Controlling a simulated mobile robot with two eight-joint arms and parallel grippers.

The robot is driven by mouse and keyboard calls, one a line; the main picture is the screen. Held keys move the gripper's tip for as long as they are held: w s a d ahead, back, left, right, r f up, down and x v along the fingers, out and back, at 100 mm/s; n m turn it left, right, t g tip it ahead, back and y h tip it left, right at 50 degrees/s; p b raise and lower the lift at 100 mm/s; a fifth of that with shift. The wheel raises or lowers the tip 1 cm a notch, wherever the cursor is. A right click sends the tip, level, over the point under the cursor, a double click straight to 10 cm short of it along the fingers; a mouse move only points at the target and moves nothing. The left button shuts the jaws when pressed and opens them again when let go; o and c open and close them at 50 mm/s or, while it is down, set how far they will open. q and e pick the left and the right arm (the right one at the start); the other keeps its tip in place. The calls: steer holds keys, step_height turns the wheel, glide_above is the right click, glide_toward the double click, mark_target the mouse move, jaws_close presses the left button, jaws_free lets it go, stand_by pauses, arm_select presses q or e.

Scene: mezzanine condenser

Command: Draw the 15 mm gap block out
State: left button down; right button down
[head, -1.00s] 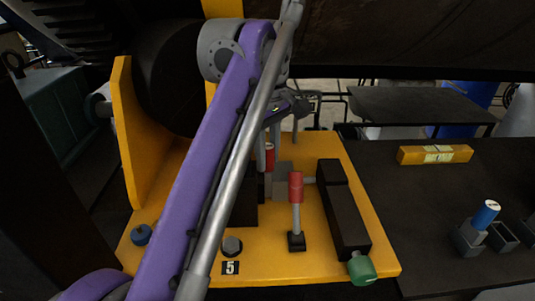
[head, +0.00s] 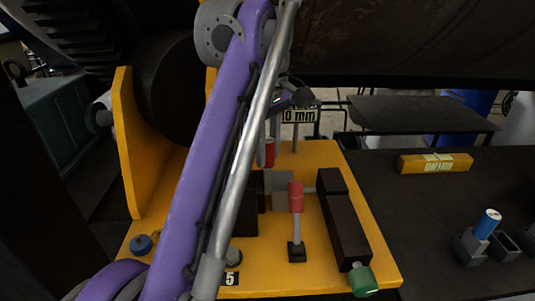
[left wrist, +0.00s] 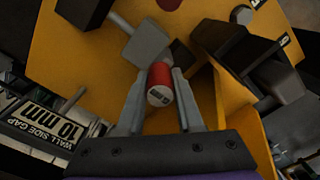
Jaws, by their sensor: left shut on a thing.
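A red cylindrical grip with a white labelled end (left wrist: 160,84) is between the fingers of my left gripper (left wrist: 158,90) in the left wrist view. I take it as the handle of the 15 mm gap block; its label is too small to read. In the head view the red grip (head: 269,151) shows beside my purple left arm, above the yellow base. My left gripper is shut on it. The block under the grip is mostly hidden, and I cannot tell how deep it sits. My right gripper is not in view.
The yellow fixture (head: 315,268) holds a red-topped lever (head: 296,197), a black bar (head: 345,222) and a green knob (head: 362,280). A "10 mm" sign (head: 298,116) stands behind. A blue-capped piece (head: 487,223) stands in a grey holder at right, near a yellow level (head: 435,163).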

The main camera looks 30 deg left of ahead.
mark_target(267, 141)
arm_select(q)
steer(key=shift+r, duration=1.95)
steer(key=shift+s, duration=0.1)
